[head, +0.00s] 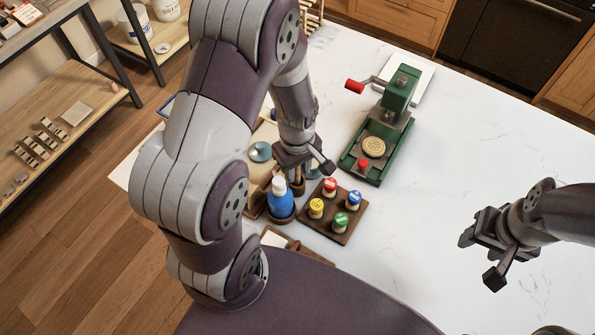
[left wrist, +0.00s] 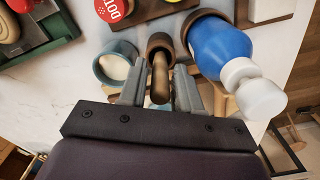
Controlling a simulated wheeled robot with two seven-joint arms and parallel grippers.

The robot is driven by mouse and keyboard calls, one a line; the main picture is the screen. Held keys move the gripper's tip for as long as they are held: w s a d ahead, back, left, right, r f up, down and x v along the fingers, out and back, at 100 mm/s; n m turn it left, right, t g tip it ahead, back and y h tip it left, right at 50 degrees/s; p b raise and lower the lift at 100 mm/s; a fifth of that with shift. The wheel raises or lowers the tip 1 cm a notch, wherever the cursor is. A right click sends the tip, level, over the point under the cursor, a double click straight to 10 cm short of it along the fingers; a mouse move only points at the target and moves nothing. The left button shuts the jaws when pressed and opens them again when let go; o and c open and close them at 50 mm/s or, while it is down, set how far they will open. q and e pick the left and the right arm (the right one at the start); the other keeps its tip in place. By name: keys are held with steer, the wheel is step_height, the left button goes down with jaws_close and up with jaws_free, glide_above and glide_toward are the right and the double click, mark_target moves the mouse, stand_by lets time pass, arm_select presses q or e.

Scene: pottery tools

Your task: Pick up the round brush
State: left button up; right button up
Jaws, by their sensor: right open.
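My left gripper (head: 296,167) is low over the tool group left of the table's middle. In the left wrist view its fingers (left wrist: 160,85) stand on either side of a brown rod-like handle with a dark round top, which seems to be the round brush (left wrist: 160,72). A small gap seems to show between handle and fingers; firm contact cannot be made out. My right gripper (head: 487,258) is open and empty over the bare right side of the table.
A blue bottle with a white cap (head: 280,198) stands close beside the left gripper. A teal cup (left wrist: 116,62) is on its other side. A wooden tray of colored stamps (head: 338,207) and a green press (head: 385,135) stand to the right. The right tabletop is clear.

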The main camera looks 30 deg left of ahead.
arm_select(q)
steer(key=shift+s+f, duration=0.15)
steer(key=shift+f, duration=0.55)
steer(key=shift+a+f, duration=0.1)
steer(key=shift+f, duration=0.2)
steer(key=shift+w, duration=0.2)
steer(key=c, duration=0.6)
steer(key=shift+s, duration=0.1)
